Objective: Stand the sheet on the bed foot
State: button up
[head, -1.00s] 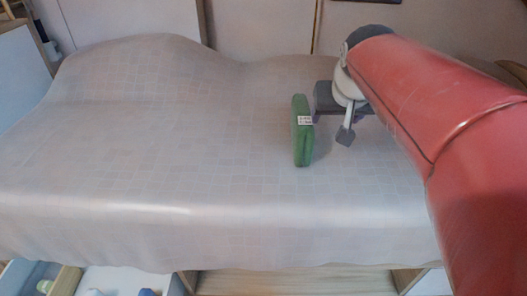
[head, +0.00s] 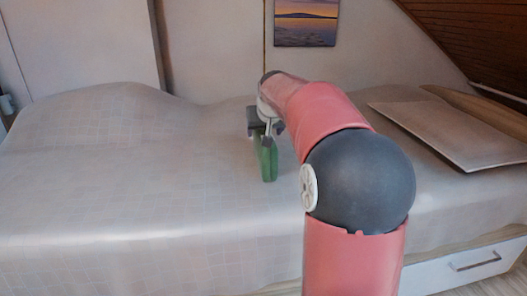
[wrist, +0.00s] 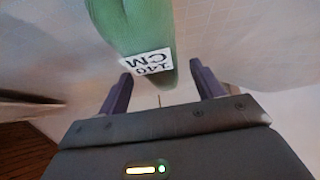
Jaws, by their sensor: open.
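The sheet is a green folded pack (head: 266,163) standing upright on its narrow edge on the bed (head: 120,180). In the wrist view the green sheet (wrist: 145,25) carries a white label with black print, seen upside down. My gripper (head: 265,138) is at the sheet's upper part in the head view. In the wrist view my gripper (wrist: 160,82) is open, its two dark fingers spread on either side of the sheet's labelled end. I cannot tell whether a finger touches it. The sheet's far end runs out of the wrist view.
A flat beige board (head: 450,130) lies on the right end of the bed. A white drawer front with a handle (head: 475,262) is below it. A picture (head: 305,23) hangs on the wall behind. The bed's left and middle top is clear.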

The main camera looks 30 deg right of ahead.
jog(key=shift+x, duration=0.8)
jog(key=shift+r, duration=0.1)
grip_shut()
